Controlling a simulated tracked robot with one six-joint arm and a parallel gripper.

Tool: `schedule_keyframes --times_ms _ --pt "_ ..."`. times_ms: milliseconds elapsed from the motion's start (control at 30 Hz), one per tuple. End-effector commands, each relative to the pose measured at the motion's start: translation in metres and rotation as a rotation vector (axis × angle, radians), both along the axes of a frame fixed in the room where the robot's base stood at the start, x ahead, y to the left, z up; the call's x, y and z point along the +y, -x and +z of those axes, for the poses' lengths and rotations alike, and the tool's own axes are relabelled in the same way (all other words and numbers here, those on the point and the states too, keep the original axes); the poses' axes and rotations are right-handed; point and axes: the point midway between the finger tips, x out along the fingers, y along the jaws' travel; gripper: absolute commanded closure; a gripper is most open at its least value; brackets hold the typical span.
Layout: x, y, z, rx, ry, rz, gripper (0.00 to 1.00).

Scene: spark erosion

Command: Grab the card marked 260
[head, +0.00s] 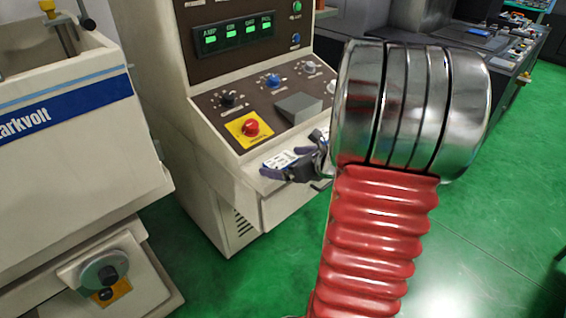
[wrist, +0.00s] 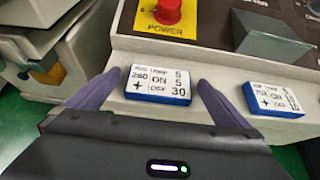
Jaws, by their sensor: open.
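The card marked 260 (wrist: 158,83) is a small white-faced block with blue sides, lying on the cream ledge of the control console in the wrist view. My gripper (wrist: 150,92) is open, with one dark purple finger on each side of the card. I cannot tell whether either finger touches it. In the head view a white card (head: 279,160) shows beside my gripper (head: 285,172), partly covered by the fingers. My arm hides the ledge to the right.
A second card (wrist: 272,100) lies on the ledge to the right in the wrist view. A red power button (head: 250,128) on a yellow plate sits just above the ledge. A cream machine tank (head: 70,130) stands at left. Green floor (head: 480,250) is open at right.

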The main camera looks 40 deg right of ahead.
Motion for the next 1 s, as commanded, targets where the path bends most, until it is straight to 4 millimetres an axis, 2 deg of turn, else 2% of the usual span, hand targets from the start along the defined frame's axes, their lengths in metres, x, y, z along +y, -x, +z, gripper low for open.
schedule_keyframes --times_ms 400,1000 --pt "0.0004 0.0001 0.0002 0.0 0.0 0.001 0.01" --pt "0.0004 0.0001 0.0002 0.0 0.0 0.001 0.44"
